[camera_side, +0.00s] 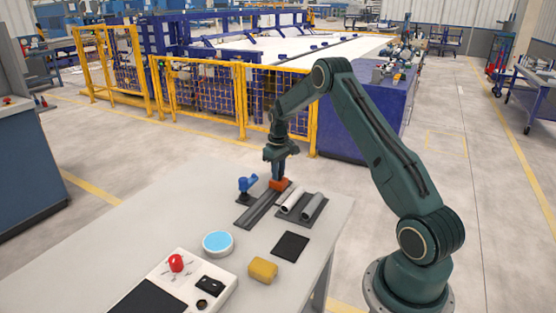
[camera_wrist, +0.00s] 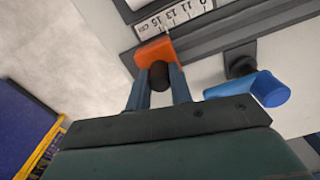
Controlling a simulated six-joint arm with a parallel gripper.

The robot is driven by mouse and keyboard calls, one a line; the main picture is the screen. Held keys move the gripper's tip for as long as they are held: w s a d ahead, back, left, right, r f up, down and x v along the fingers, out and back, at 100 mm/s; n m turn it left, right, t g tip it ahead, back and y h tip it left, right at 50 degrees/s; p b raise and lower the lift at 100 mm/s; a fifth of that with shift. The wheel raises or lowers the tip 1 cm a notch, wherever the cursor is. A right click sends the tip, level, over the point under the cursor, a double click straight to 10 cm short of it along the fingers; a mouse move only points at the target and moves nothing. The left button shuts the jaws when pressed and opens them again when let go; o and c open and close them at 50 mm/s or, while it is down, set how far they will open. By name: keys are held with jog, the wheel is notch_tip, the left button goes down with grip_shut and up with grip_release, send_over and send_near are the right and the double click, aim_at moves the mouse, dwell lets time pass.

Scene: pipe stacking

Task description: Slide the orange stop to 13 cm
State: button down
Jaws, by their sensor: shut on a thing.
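The orange stop (camera_side: 279,184) sits at the far end of a dark grey rail (camera_side: 255,210) on the table. In the wrist view, the orange stop (camera_wrist: 155,52) lies below the white centimetre scale (camera_wrist: 172,16), close to the 15 and 13 marks. Its exact reading is hard to tell. My gripper (camera_side: 280,176) points down at the stop. In the wrist view, my gripper (camera_wrist: 160,74) has its two blue-grey fingers shut on the stop, one on each side of its black knob (camera_wrist: 159,77).
A blue clamp-like part (camera_side: 247,184) stands left of the rail; it also shows in the wrist view (camera_wrist: 262,90). Grey pipes (camera_side: 300,205) lie on a dark holder to the right. A blue-topped disc (camera_side: 217,243), yellow block (camera_side: 263,270), black pad (camera_side: 290,246) and control box (camera_side: 188,280) are nearer.

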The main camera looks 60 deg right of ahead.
jog(key=shift+a, duration=0.65)
jog(key=c, duration=1.3)
grip_release()
jog(key=shift+o, duration=0.2)
jog(key=shift+r, duration=0.1)
notch_tip(320, 180, up, 14)
